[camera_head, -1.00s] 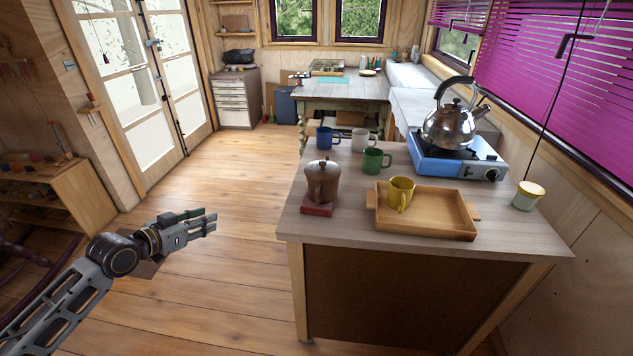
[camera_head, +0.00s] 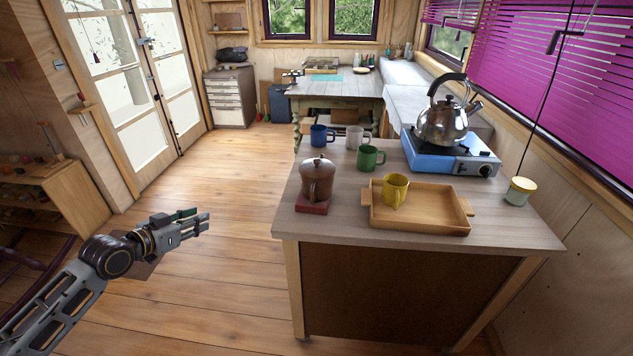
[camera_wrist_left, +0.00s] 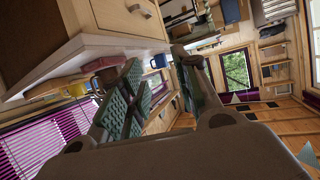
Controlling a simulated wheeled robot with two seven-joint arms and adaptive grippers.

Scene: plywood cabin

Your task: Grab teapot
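The brown teapot (camera_head: 317,182) with a shiny lid stands upright on a small red trivet (camera_head: 311,205) at the left front of the wooden table. My left gripper (camera_head: 203,222) is to the left of the table, out over the floor and apart from the teapot. In the left wrist view its padded fingers (camera_wrist_left: 160,85) are spread with nothing between them. A silver kettle (camera_head: 441,122) with a black handle stands on a blue camping stove (camera_head: 452,155) at the back right. My right gripper is not in view.
A yellow mug (camera_head: 395,190) sits in a wooden tray (camera_head: 420,225) right of the teapot. The floor left of the table (camera_head: 230,180) is clear.

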